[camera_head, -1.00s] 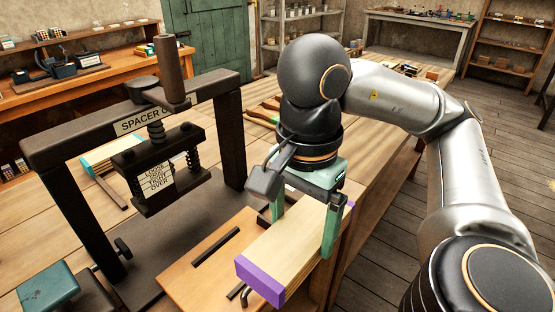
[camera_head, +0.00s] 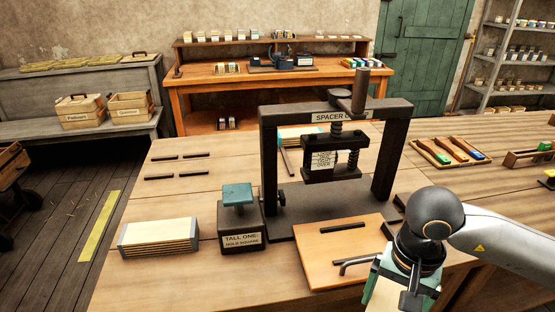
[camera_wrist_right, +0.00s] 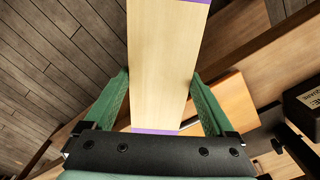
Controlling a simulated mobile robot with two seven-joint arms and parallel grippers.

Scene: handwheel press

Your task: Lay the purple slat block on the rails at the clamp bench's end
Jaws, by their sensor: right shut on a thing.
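The purple slat block (camera_wrist_right: 163,60) is pale wood with purple ends, held between the green fingers of my right gripper (camera_wrist_right: 160,76) in the right wrist view. In the head view, only a pale part of the block (camera_head: 382,296) shows at the bottom edge, under my right gripper (camera_head: 400,290). Several short dark strips, which look like rails (camera_head: 179,176), lie in two rows on the bench (camera_head: 150,215) at its back left. They are bare and far left of my right gripper. My left gripper is out of view.
A dark press (camera_head: 390,150) stands mid-bench, between my right gripper and the strips. Before it lies a wooden board (camera_head: 325,262) with dark bars and a bent handle. A labelled box with a teal top (camera_head: 240,235) and a slatted block (camera_head: 158,240) stand left.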

